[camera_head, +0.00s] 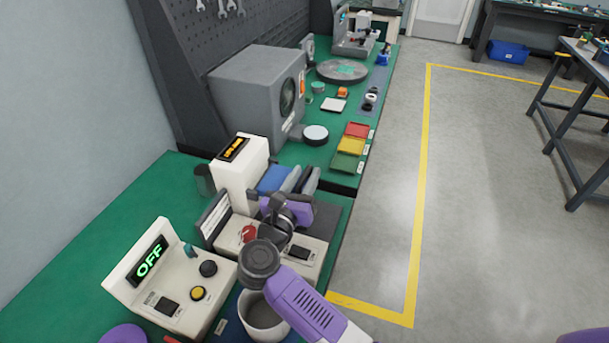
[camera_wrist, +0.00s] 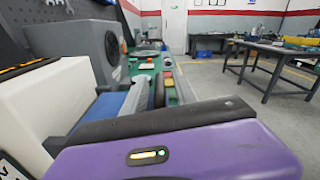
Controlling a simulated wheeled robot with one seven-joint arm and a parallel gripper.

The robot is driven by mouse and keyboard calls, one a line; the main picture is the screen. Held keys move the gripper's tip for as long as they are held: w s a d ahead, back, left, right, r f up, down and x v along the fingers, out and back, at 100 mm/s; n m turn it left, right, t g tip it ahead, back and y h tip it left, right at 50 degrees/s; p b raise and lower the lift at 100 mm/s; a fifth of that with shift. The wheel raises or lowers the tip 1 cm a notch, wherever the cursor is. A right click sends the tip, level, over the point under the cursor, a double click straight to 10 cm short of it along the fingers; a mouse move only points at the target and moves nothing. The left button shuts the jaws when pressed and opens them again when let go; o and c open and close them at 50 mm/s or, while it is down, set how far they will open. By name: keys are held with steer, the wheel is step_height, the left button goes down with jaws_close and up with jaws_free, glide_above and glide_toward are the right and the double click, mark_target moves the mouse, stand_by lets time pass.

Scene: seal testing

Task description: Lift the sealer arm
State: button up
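The sealer stands on the green bench in the head view. It has a tall white housing (camera_head: 240,177) with an orange-lit display and a low pale base (camera_head: 312,262) with a dark switch. My gripper (camera_head: 292,210), purple and dark, is over the sealer's base, just right of the housing. My wrist and forearm cover much of the middle of the sealer, so I cannot make out its arm clearly. In the wrist view, my purple gripper body fills the bottom and the white housing (camera_wrist: 60,105) is close at left.
A white control box (camera_head: 170,285) showing a green OFF is at front left, beside a pale cup (camera_head: 263,315) under my arm. Blue and grey upright pieces (camera_head: 281,179) stand behind the sealer. A grey chamber machine (camera_head: 255,95) is farther back.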

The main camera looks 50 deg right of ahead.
jaws_close()
steer(key=shift+s, duration=0.1)
stand_by(1.2)
